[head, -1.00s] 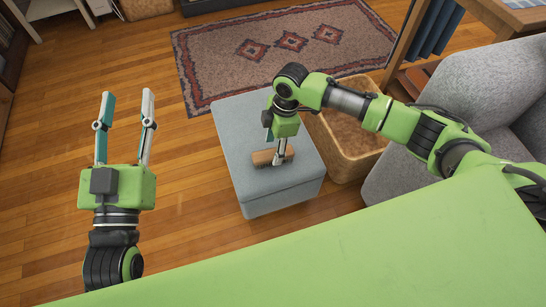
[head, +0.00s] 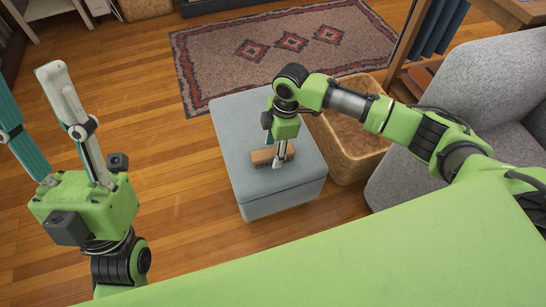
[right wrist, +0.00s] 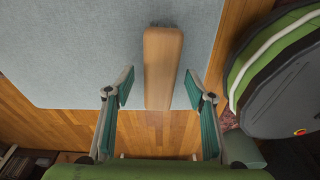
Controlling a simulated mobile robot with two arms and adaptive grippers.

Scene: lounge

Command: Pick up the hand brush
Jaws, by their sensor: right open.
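The hand brush (head: 263,156) has a brown wooden back and lies on the grey ottoman (head: 248,193). Its bristles seem to show along its near side in the head view. In the right wrist view the brush (right wrist: 162,62) is a long wooden bar between my fingers. My right gripper (head: 279,162) is open at the brush, with one finger on each side. A gap shows on both sides in the wrist view (right wrist: 159,88). My left gripper (head: 22,80) is open and empty over the floor at the left, its left finger partly cut off by the frame.
A wicker basket (head: 346,150) stands close against the ottoman's right side. A grey armchair (head: 440,95) is farther right. A patterned rug (head: 222,72) lies behind. Wooden floor (head: 165,165) is clear left of the ottoman.

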